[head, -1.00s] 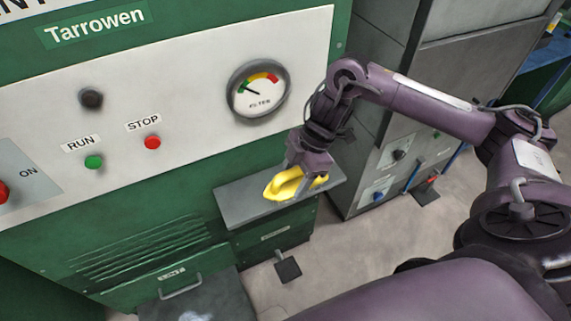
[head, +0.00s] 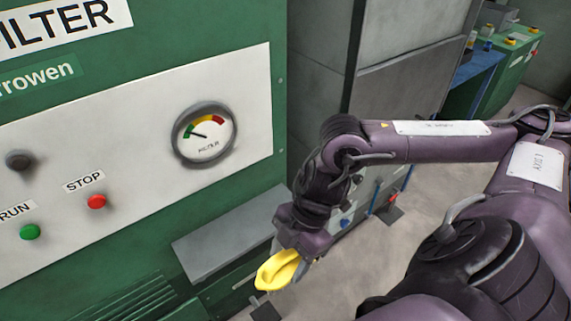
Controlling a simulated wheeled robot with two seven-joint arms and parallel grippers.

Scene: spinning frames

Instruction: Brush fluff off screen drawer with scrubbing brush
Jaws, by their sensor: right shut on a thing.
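My right gripper (head: 296,260) is shut on a yellow scrubbing brush (head: 277,271). It holds the brush off the front right edge of a small grey shelf (head: 228,232) on the green machine. The brush's underside and bristles cannot be made out. The screen drawer and any fluff are out of the picture now, below the lower edge. My left gripper is not in view.
The green filter machine (head: 262,55) fills the left, with a gauge (head: 204,134), a red stop button (head: 96,201) and a green run button (head: 30,232). A grey cabinet (head: 318,60) stands behind my right arm. Open floor (head: 425,215) lies to the right.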

